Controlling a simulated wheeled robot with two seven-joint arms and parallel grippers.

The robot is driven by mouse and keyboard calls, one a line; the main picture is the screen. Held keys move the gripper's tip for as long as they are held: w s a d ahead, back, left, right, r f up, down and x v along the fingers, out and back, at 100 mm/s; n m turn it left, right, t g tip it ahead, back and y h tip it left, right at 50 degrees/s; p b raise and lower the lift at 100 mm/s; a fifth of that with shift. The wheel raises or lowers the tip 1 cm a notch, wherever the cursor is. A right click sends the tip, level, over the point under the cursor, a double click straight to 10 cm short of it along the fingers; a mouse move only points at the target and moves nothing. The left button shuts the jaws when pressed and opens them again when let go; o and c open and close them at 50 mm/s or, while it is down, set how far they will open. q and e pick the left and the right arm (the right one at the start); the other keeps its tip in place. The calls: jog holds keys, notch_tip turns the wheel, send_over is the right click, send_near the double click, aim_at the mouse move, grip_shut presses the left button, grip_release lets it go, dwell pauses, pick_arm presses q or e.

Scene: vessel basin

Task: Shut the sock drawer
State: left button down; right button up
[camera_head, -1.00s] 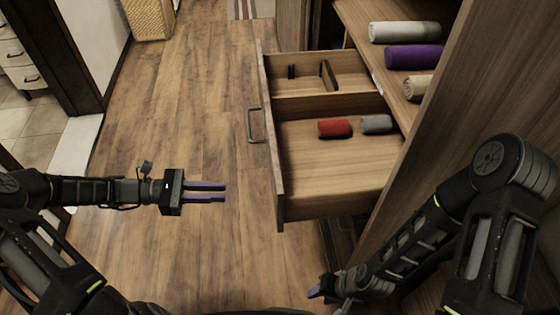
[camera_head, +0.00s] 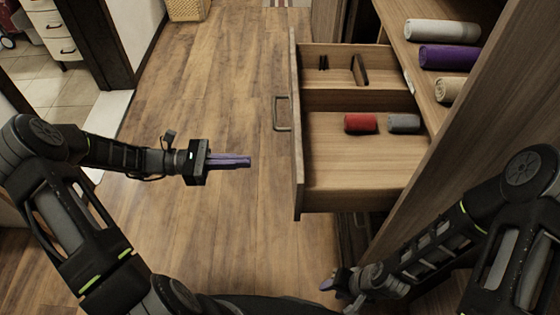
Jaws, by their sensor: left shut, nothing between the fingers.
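The sock drawer (camera_head: 350,188) is pulled out from the wooden wardrobe and stands open. Its front panel (camera_head: 297,130) faces left and carries a metal handle (camera_head: 281,114). A red rolled sock (camera_head: 361,123) and a grey rolled sock (camera_head: 404,123) lie in the near compartment. My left gripper (camera_head: 248,161) is shut and empty, left of the drawer front and a little nearer than the handle, with a gap between. My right gripper (camera_head: 330,284) is low beside the wardrobe, below the drawer; its fingers are too small to read.
Grey, purple and beige rolls (camera_head: 449,57) lie on the wardrobe shelf above the drawer. The wardrobe side panel (camera_head: 470,120) rises at the right. The wooden floor (camera_head: 200,90) left of the drawer is clear. A woven basket (camera_head: 188,9) stands far back.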

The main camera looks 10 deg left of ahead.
pick_arm(q)
jog(key=x, duration=1)
jog(key=shift+d, duration=0.1)
jog(key=b+x, duration=0.1)
jog(key=x, duration=1.6)
jog(key=b, duration=0.4)
send_over(410, 174)
jog(key=shift+d, duration=0.1)
jog(key=shift+r, duration=0.2)
jog(key=shift+r, duration=0.15)
